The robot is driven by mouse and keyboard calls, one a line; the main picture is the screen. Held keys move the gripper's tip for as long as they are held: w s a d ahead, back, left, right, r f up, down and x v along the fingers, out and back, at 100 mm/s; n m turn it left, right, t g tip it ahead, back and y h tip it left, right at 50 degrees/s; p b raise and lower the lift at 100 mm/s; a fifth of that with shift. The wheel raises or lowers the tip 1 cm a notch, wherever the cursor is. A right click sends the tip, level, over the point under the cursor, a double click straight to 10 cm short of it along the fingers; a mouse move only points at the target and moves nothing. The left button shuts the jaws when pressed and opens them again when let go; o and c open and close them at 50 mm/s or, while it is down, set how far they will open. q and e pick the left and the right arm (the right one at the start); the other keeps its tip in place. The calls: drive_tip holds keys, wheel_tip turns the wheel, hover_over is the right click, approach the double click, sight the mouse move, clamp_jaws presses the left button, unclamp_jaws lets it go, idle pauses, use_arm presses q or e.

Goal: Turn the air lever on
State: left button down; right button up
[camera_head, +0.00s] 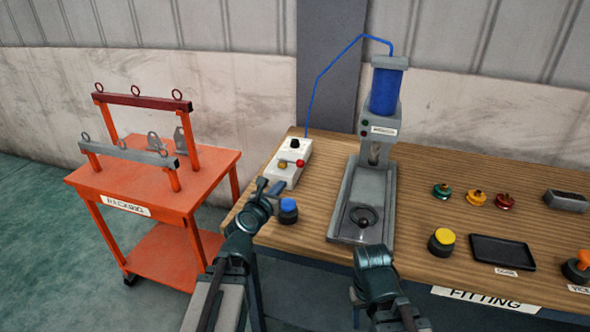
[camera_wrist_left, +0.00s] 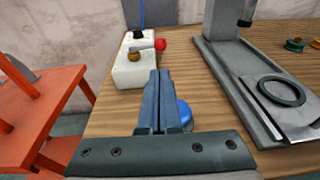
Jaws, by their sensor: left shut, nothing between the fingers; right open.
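The white air box (camera_head: 288,163) stands at the table's back left corner, with a blue hose rising from it. It carries a lever with a red knob (camera_head: 300,163), a brass-coloured knob (camera_head: 283,164) and a black knob (camera_head: 295,143). In the left wrist view, the red knob (camera_wrist_left: 160,44) sticks out at the box's right side. My left gripper (camera_head: 269,187) is shut and empty, in front of the box and apart from the red knob. Its closed fingers (camera_wrist_left: 158,78) point towards the box. My right gripper (camera_head: 373,257) is open at the table's front edge; its fingertips are hard to make out.
A blue button (camera_head: 288,211) stands close beside my left gripper. The press (camera_head: 345,195) with its blue cylinder is right of the box. An orange cart (camera_head: 205,176) stands left of the table. A yellow button (camera_head: 443,237) and black tray (camera_head: 503,264) lie further right.

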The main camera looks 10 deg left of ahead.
sight(303, 164)
use_arm(q)
drive_tip(key=b+x, duration=0.2)
drive_tip(key=x, duration=1.2)
drive_tip(key=shift+f+b, duration=0.1)
drive_tip(key=shift+b, duration=0.25)
use_arm(e)
wheel_tip(303, 164, down, 3)
drive_tip(key=shift+r, duration=0.15)
use_arm(q)
drive_tip(key=shift+d, duration=0.1)
drive_tip(key=shift+w+d, duration=0.25)
drive_tip(key=shift+w, duration=0.05)
drive_tip(key=shift+w+d, duration=0.35)
drive_tip(key=shift+w, duration=0.3)
drive_tip(key=shift+d, duration=0.15)
use_arm(e)
drive_tip(key=shift+w+d, duration=0.45)
